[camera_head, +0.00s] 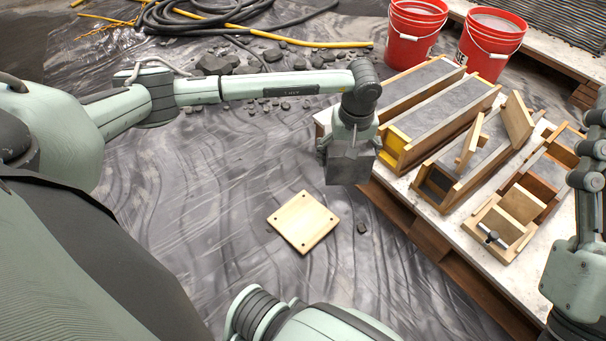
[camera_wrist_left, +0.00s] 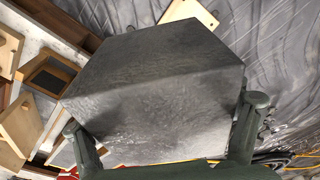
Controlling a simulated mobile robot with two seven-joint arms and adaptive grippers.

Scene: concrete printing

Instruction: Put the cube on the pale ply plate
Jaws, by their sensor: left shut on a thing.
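The grey concrete cube (camera_head: 348,165) is held in my left gripper (camera_head: 348,140), whose fingers are shut on its sides. The cube hangs in the air by the left edge of the pallet table. It fills the middle of the left wrist view (camera_wrist_left: 155,90), between my two fingertips (camera_wrist_left: 165,135). The pale ply plate (camera_head: 303,222), square with a hole near each corner, lies bare on the plastic sheet, below and left of the cube. One corner of the plate shows at the top of the left wrist view (camera_wrist_left: 190,12).
The white-topped pallet table (camera_head: 400,185) at the right carries several wooden moulds (camera_head: 440,110). Two red buckets (camera_head: 408,35) stand behind. Rubble (camera_head: 225,65) and hoses (camera_head: 190,25) lie at the back.

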